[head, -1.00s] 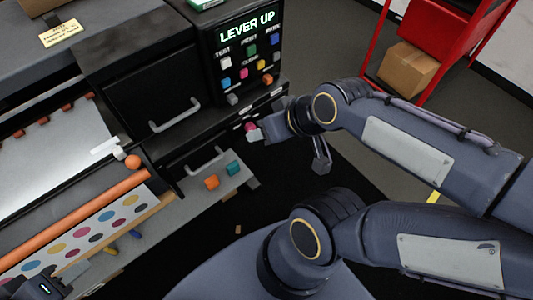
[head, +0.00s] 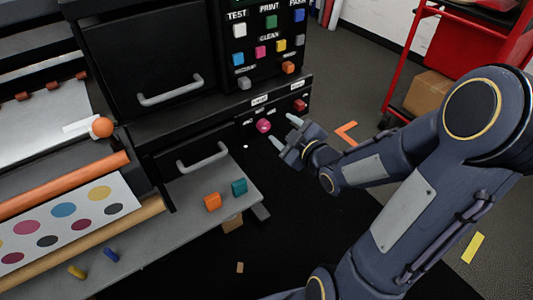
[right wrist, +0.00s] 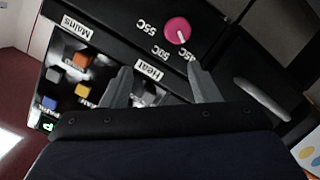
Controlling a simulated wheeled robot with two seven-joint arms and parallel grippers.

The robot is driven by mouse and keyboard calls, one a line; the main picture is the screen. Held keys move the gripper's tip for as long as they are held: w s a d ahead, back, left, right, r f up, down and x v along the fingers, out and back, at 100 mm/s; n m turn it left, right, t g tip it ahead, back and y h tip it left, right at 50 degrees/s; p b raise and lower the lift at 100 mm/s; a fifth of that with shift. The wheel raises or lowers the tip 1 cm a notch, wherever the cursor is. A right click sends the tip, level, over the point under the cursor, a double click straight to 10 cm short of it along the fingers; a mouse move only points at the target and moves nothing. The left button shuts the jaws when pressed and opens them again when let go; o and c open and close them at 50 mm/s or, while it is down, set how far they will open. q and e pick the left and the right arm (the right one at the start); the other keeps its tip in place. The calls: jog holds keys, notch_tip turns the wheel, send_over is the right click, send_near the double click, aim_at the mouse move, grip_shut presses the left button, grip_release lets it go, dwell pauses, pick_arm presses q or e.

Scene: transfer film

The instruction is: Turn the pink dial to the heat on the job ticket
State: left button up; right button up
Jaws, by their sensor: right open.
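The pink dial (head: 263,126) is on the black panel under the button box. In the right wrist view the dial (right wrist: 177,30) shows a white mark at its lower edge, nearest the 45C label. Labels 50C and 55C also stand around it, upside down in that view. My right gripper (head: 285,131) is open and empty, just right of the dial in the head view, with its fingers towards the panel. In the wrist view its fingertips (right wrist: 160,70) are apart and clear of the dial. No job ticket is in view now. My left gripper is not in view.
A red knob (head: 300,105) is right of the dial. Coloured buttons (head: 260,52) are above, a drawer handle (head: 203,154) below left. Orange (head: 212,202) and teal (head: 239,186) blocks lie on the grey ledge. A red cart (head: 440,60) stands at back right.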

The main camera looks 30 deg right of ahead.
jog(key=n+t+y+b, duration=0.1)
jog(key=n+t+b, duration=0.1)
jog(key=b, duration=0.1)
send_near(266, 128)
jog(key=w, duration=0.2)
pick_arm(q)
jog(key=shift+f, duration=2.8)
pick_arm(e)
jog(key=shift+w+a, duration=0.15)
jog(key=shift+w, duration=1.75)
jog(key=shift+w+a, duration=0.2)
jog(key=shift+w, duration=1.75)
jog(key=c, duration=1)
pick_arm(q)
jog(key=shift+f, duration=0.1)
pick_arm(e)
jog(key=shift+o, duration=0.2)
